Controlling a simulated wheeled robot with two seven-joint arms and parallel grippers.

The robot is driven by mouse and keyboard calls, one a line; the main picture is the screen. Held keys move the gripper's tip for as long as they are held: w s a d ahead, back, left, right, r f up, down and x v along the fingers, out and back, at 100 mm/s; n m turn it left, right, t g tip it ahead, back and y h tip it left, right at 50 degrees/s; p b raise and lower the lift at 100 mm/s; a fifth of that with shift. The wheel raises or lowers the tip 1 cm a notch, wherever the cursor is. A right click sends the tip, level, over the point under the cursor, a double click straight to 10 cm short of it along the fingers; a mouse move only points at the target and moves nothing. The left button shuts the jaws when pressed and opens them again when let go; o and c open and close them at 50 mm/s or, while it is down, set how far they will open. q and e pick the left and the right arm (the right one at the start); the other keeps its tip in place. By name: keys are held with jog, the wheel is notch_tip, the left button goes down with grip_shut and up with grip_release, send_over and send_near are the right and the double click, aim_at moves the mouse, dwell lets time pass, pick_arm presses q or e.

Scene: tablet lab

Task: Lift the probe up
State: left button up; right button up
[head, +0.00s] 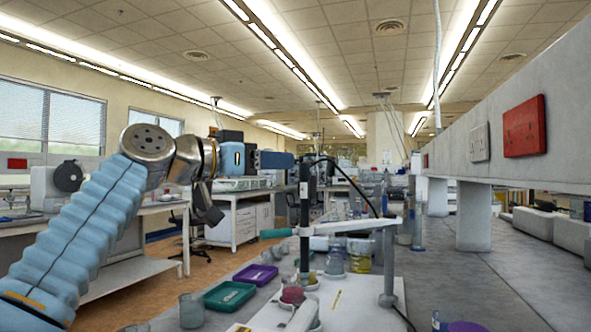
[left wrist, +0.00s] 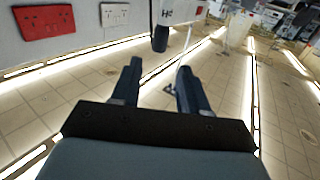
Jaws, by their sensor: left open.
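The black probe (head: 304,205) stands upright in the head view, held by a white jointed holder arm (head: 345,227) on a metal stand post (head: 388,265). A black cable curves from its top to the right. My left gripper (head: 284,160) reaches in from the left, level with the probe's top and just left of it in the picture; the depth gap is unclear. The left wrist view shows its two dark fingers (left wrist: 157,72) apart with nothing between them. A black cylindrical end (left wrist: 160,40), likely the probe, shows beyond the fingertips. My right gripper is not seen.
Below the probe are several beakers with coloured contents, including a red one (head: 292,294) and a yellow one (head: 335,262). A green tray (head: 229,296) and a purple tray (head: 256,275) lie to the left. A wall-like shelf with a red socket (head: 524,127) runs along the right.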

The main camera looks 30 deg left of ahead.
pick_arm(q)
jog(key=v, duration=0.6)
jog(key=shift+s, duration=0.1)
dwell(0.3)
